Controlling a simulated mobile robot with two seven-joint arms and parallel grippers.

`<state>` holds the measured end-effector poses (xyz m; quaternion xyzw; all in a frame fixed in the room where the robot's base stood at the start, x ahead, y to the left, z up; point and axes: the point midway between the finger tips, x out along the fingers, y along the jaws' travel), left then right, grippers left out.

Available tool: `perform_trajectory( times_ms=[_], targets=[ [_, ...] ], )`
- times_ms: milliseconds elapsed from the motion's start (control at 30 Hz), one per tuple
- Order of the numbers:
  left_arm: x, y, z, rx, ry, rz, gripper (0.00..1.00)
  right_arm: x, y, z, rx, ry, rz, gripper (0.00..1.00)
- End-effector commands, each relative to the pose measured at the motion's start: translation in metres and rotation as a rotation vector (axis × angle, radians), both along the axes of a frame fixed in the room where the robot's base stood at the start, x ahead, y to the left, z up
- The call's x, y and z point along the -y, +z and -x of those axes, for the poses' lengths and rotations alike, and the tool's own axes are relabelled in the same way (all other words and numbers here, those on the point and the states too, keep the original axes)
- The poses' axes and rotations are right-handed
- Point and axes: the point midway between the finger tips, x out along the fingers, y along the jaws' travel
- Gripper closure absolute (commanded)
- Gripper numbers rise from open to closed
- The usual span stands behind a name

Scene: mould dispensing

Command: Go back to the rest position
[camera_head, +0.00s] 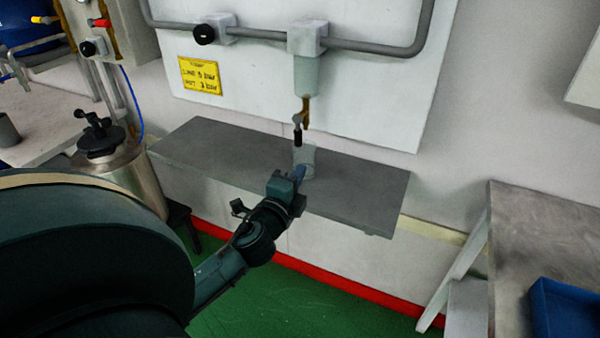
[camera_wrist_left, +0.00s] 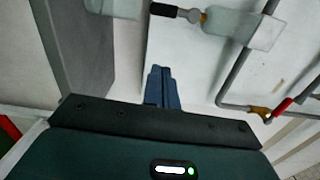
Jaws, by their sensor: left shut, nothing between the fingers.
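My left gripper (camera_head: 300,174) reaches in from the left over the grey shelf (camera_head: 365,188), its fingers closed together and empty. A translucent cup (camera_head: 306,155) stands on the shelf under the dispensing valve (camera_head: 298,122), just behind my fingertips in the head view. In the left wrist view my blue fingers (camera_wrist_left: 162,88) are side by side with nothing between them. The cup (camera_wrist_left: 115,8) is cut off at the top edge there, apart from the fingers, beside the black valve tip (camera_wrist_left: 165,9). My right gripper is not in view.
Grey pipes (camera_head: 375,46) and a yellow sign (camera_head: 200,76) are on the wall panel. A metal pressure pot (camera_head: 135,180) stands left of the shelf. A table (camera_head: 540,225) with a blue crate (camera_head: 565,312) is at the right. Green floor (camera_head: 270,310) is open in front.

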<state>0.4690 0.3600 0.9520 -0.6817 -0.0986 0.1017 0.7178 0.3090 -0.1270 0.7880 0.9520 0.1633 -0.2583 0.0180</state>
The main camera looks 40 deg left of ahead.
Motion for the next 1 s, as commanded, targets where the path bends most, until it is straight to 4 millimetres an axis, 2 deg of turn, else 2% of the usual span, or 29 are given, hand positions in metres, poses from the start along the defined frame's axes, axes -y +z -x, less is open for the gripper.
perform_trajectory(
  times_ms=[400, 467, 533, 667, 800, 900, 1000],
  targets=[
    [0.0, -0.001, 0.0, -0.002, -0.001, 0.004, 1.0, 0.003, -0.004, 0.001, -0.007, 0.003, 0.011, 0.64],
    [0.004, -0.006, 0.002, -0.012, -0.008, 0.031, 1.0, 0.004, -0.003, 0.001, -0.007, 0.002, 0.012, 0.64],
    [0.015, -0.021, 0.008, -0.043, -0.028, 0.116, 1.0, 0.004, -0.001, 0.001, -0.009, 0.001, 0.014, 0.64],
    [0.057, -0.07, 0.035, -0.15, -0.076, 0.444, 1.0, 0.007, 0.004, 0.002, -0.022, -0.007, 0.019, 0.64],
    [0.121, -0.121, 0.085, -0.291, -0.079, 0.905, 1.0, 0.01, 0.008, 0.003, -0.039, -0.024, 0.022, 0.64],
    [0.163, -0.142, 0.119, -0.371, -0.045, 1.197, 1.0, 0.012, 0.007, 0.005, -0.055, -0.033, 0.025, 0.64],
    [0.194, -0.153, 0.146, -0.429, 0.002, 1.417, 1.0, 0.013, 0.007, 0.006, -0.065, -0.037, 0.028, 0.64]
  ],
)
